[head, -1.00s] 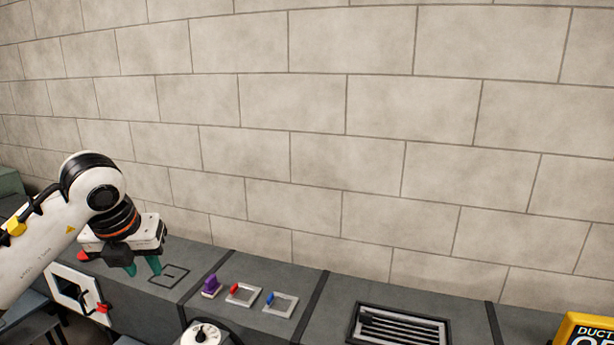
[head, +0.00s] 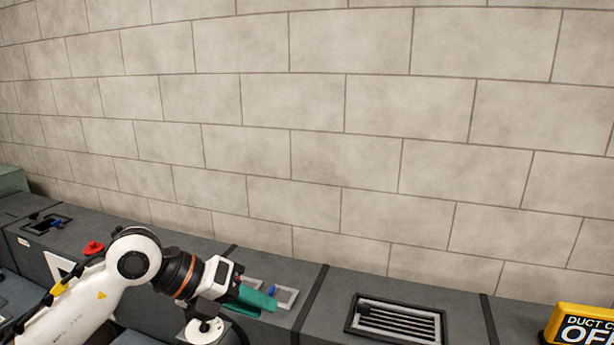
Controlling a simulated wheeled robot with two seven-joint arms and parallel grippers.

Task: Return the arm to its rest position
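My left arm comes in from the left, low over the grey duct (head: 300,273). My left gripper (head: 257,300) points right, with teal fingers. Its fingers overlap from this side, so I cannot tell how far apart they are, and I see nothing between them. A pale square frame with a blue handle (head: 287,298) lies on the duct just beyond the fingertips. A second pale frame (head: 252,282) is mostly hidden behind the gripper. My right gripper is out of view.
A slatted grille (head: 395,322) is set in the duct to the right. A yellow sign (head: 583,325) stands at the lower right. A red knob (head: 92,247) and a dark opening with a blue piece (head: 57,224) are at the left. A block wall (head: 320,130) rises behind.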

